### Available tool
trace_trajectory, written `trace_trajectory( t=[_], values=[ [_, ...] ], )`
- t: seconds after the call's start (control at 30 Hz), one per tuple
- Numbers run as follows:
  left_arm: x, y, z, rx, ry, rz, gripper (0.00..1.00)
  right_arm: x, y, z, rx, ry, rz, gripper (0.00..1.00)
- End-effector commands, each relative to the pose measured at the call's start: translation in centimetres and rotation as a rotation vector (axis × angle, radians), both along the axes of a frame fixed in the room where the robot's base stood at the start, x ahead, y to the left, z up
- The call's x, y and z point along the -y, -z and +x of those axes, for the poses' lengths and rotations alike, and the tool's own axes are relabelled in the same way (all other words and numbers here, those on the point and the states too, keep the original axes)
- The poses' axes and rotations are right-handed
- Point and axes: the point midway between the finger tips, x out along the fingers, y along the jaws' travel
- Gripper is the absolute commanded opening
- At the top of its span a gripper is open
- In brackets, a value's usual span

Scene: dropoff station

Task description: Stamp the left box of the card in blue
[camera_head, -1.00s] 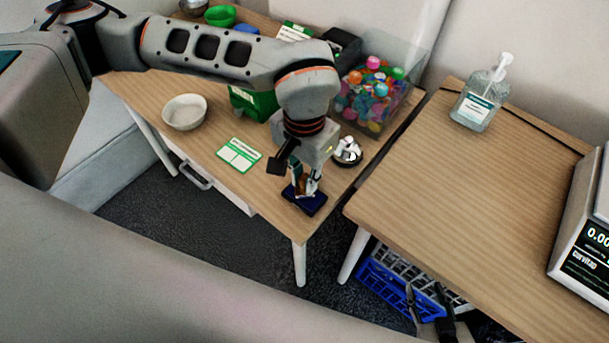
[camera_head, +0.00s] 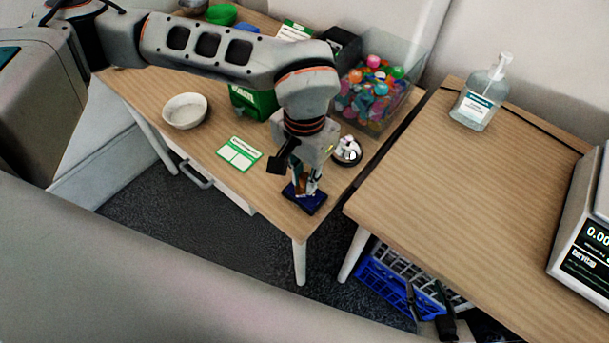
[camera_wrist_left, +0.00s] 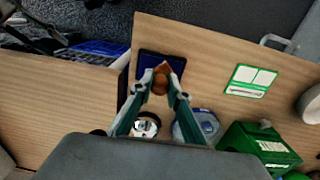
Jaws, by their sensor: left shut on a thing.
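The stamp, with a round brown handle (camera_wrist_left: 160,84), is between the fingertips of my left gripper (camera_head: 306,186), which is shut on it. It stands upright over the dark blue ink pad (camera_head: 313,207), at the table's near corner; the pad also shows in the wrist view (camera_wrist_left: 147,65). I cannot tell whether the stamp's face touches the pad. The white and green card (camera_head: 240,154) lies flat to the left of the pad in the head view; its two boxes look blank. My right gripper (camera_head: 424,292) is low at the bottom, its dark fingers apart and empty.
A white bowl (camera_head: 185,111), a green box (camera_head: 252,103), a clear bin of colourful balls (camera_head: 407,103) and a dark round dish with white pieces (camera_head: 347,151) stand around the card and pad. A gap separates the second table (camera_head: 480,190). A blue crate (camera_head: 385,286) sits below.

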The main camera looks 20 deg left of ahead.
Motion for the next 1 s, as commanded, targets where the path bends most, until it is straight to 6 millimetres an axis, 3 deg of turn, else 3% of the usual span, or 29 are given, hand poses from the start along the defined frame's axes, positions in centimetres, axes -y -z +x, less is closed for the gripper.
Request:
trace_trajectory(
  t=[0.33,1.0],
  values=[
    [-0.1,0.0,-0.1,-0.004,0.000,0.003,0.03,0.0,-0.2,0.1,0.002,0.000,0.001,0.40],
    [0.0,-5.1,0.0,0.001,0.000,0.002,0.03,0.0,-4.5,1.7,0.051,0.000,0.001,0.40]
  ],
)
